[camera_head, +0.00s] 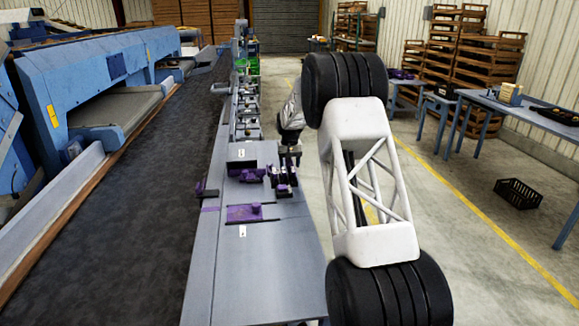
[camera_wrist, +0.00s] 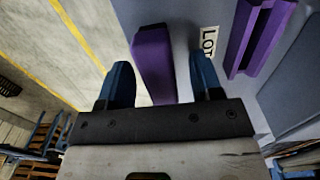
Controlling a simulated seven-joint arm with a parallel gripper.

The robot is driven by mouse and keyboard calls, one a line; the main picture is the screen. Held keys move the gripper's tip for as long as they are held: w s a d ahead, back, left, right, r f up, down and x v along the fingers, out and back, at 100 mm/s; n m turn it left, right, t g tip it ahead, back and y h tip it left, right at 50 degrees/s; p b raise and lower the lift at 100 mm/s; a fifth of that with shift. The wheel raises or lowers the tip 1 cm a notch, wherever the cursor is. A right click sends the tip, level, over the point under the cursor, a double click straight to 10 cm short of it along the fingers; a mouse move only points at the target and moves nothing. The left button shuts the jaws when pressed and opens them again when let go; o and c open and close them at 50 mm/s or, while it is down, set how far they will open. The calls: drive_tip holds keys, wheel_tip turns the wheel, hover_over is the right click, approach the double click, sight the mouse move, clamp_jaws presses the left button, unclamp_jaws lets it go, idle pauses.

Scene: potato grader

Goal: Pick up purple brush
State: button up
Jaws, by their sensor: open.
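In the wrist view a purple block (camera_wrist: 153,62), which may be the purple brush, lies between the two blue fingers of my gripper (camera_wrist: 162,84). The fingers are apart, with a visible gap at least on the right side. I see no bristles, and the block's near end is hidden by the gripper body. In the head view my gripper (camera_head: 289,158) points down at the right edge of the grey table (camera_head: 215,270), above small purple and black items (camera_head: 283,180). Which of these is the brush cannot be told there.
A purple channel-shaped piece (camera_wrist: 258,38) and a "LOT" label (camera_wrist: 209,42) lie right of the block. A purple tray (camera_head: 245,213) lies nearer on the table.

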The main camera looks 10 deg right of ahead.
sight(290, 161)
drive_tip(key=shift+f, duration=0.1)
idle(0.3)
drive_tip(key=c, duration=1)
drive_tip(key=shift+r, duration=5.3)
